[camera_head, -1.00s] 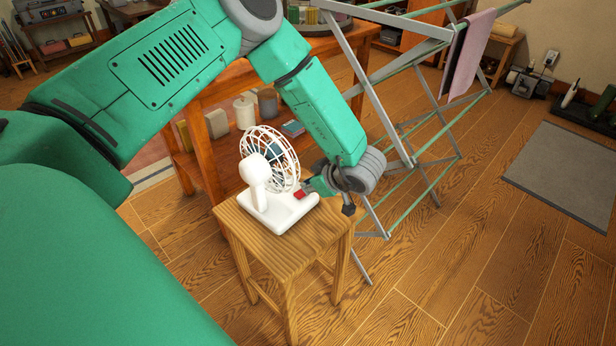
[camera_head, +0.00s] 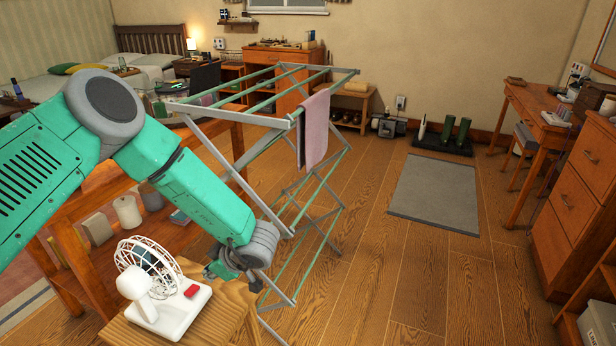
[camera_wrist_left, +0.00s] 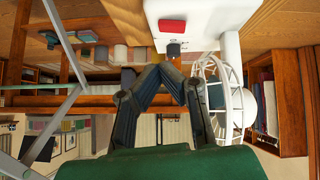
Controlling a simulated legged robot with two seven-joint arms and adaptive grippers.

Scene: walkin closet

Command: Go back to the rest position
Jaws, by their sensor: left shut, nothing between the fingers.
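My left gripper (camera_head: 220,270) hangs beside the white fan (camera_head: 172,318), just right of and behind it, near the stool's far edge. The fan has a round wire guard and a red button (camera_head: 192,291) on its base. It stands upright on a small wooden stool (camera_head: 226,318). In the left wrist view the left gripper (camera_wrist_left: 160,72) is shut and empty, with its fingertips apart from the fan's base (camera_wrist_left: 205,20) and the red button (camera_wrist_left: 172,26). That view appears upside down. My right gripper is not in view.
A folding drying rack (camera_head: 285,115) with a pink towel (camera_head: 315,130) stands close to the right of my left arm. A wooden table (camera_head: 85,205) is behind the fan. Open floor and a grey mat (camera_head: 435,190) lie right of the rack. A drawer cabinet (camera_head: 575,205) stands at far right.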

